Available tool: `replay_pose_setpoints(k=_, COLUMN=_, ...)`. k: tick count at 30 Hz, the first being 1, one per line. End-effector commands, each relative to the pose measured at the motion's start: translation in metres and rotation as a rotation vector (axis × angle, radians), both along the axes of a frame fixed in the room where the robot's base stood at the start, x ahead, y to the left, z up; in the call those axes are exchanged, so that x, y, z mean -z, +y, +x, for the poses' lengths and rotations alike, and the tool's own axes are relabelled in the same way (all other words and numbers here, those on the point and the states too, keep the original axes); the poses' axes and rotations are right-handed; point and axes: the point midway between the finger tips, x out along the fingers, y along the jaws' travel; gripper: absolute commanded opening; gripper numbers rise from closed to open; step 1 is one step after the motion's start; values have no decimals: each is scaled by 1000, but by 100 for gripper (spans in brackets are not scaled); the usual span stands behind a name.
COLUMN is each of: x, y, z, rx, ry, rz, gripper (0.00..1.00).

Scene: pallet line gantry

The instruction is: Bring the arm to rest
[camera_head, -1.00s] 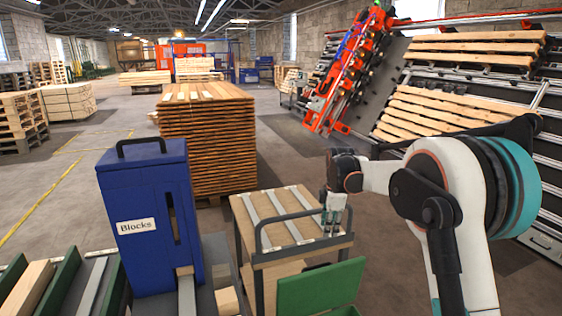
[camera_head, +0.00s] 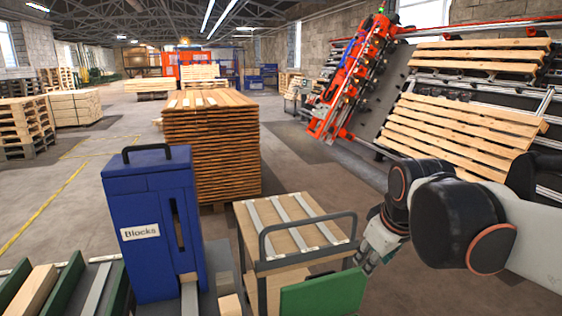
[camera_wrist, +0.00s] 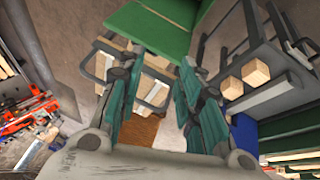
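My gripper (camera_head: 368,262) hangs at the right side of the small wooden-topped cart (camera_head: 284,226), beside its grey handle rail, in the head view. My arm reaches in from the right edge of that view. In the wrist view my gripper (camera_wrist: 160,95) shows its two teal-padded fingers spread apart with nothing between them. The cart (camera_wrist: 150,68) and a green panel (camera_wrist: 152,28) lie beyond the fingers there.
A blue bin marked Blocks (camera_head: 152,222) stands left of the cart. A green panel (camera_head: 322,292) is at the cart's front. A tall stack of boards (camera_head: 212,150) stands behind. A red gantry (camera_head: 352,80) and sloped pallets (camera_head: 455,135) are at the right. Floor between is clear.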

Motion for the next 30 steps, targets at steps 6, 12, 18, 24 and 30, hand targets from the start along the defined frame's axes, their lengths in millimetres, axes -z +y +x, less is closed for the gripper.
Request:
replay_pose_setpoints(k=6, x=15, y=-3, z=-67, rx=192, ry=-63, rz=100, gripper=33)
replay_pose_setpoints(k=12, x=38, y=-5, z=-115, rx=352, ry=-117, rz=195, gripper=33)
replay_pose_setpoints(k=18, x=55, y=-6, z=-139, rx=444, ry=-148, rz=255, gripper=33)
replay_pose_setpoints(k=24, x=58, y=-7, z=-144, rx=465, ry=-154, rz=268, gripper=33)
replay_pose_setpoints(k=30, x=58, y=-6, z=-143, rx=462, ry=-154, rz=268, gripper=33)
